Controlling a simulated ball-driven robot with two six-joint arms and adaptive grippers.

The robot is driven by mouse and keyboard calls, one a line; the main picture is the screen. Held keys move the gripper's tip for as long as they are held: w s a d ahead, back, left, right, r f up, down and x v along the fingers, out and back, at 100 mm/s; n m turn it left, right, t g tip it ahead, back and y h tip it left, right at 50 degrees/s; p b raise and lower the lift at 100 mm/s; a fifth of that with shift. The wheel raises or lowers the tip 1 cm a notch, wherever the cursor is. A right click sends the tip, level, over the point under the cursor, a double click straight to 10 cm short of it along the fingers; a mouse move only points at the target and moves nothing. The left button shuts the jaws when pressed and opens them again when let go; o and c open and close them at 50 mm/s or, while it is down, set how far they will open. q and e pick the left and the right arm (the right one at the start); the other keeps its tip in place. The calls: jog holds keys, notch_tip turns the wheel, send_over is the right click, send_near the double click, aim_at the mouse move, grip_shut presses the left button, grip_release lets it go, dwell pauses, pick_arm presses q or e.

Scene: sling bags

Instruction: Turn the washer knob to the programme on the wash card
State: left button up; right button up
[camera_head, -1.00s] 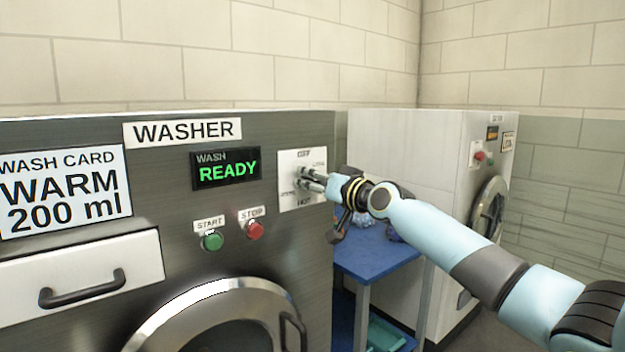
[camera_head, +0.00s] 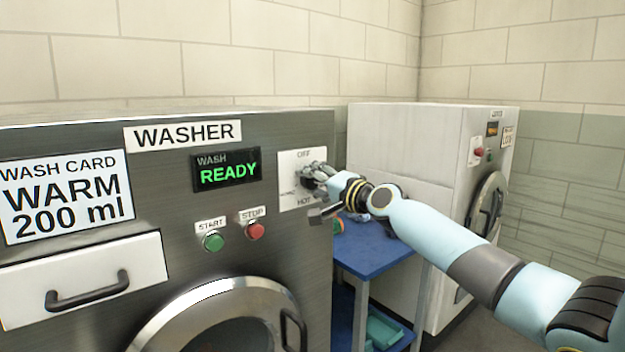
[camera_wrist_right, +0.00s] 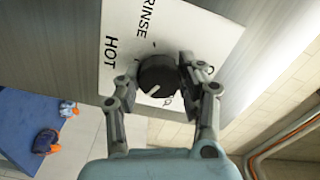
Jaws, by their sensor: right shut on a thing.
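The washer's dark round knob (camera_wrist_right: 157,74) sits on a white dial plate (camera_head: 291,165). In the right wrist view, my right gripper (camera_wrist_right: 160,82) has one finger on each side of the knob and is shut on it. A short white mark shows on the knob's lower face. HOT and RINSE are readable there; other labels are partly hidden by the gripper. In the head view, the right gripper (camera_head: 312,176) covers the knob, with OFF above and HOT below. The wash card (camera_head: 66,196) reads WARM 200 ml. My left gripper is not in view.
The washer display (camera_head: 226,170) reads READY. Below it are a green start button (camera_head: 213,242) and a red stop button (camera_head: 255,231). A blue table (camera_head: 375,252) with items on it stands right of the washer, before a second white machine (camera_head: 400,140).

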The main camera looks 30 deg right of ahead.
jog(key=shift+f+m, duration=0.1)
jog(key=shift+m, duration=0.4)
jog(key=o, duration=1.2)
jog(key=shift+c, duration=0.2)
jog(key=shift+s+d, duration=0.1)
jog(key=shift+s, duration=0.15)
jog(key=s, duration=0.7)
jog(key=shift+d, duration=0.2)
